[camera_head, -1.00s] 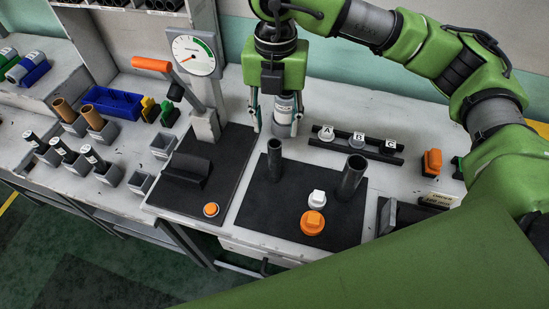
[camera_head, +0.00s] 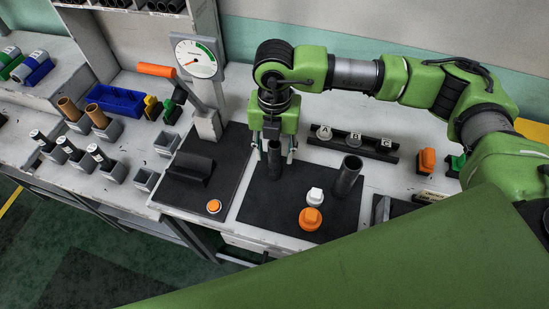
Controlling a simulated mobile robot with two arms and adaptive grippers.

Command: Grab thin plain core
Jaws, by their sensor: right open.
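A thin dark tube (camera_head: 274,160) stands upright on the black mat (camera_head: 256,205), near its back edge. A thicker dark tube (camera_head: 347,176) stands to its right on the same mat. My right gripper (camera_head: 274,154) points down at the thin tube, with one finger on each side of it. It is open; I cannot tell whether either finger touches the tube. In the grey holders at the left stand two brown tubes (camera_head: 97,115) and several black tubes with white labels (camera_head: 68,146). My left gripper is not in view.
A gauge stand (camera_head: 207,120) rises at the left. A black rack marked A, B, C (camera_head: 352,147) lies behind.

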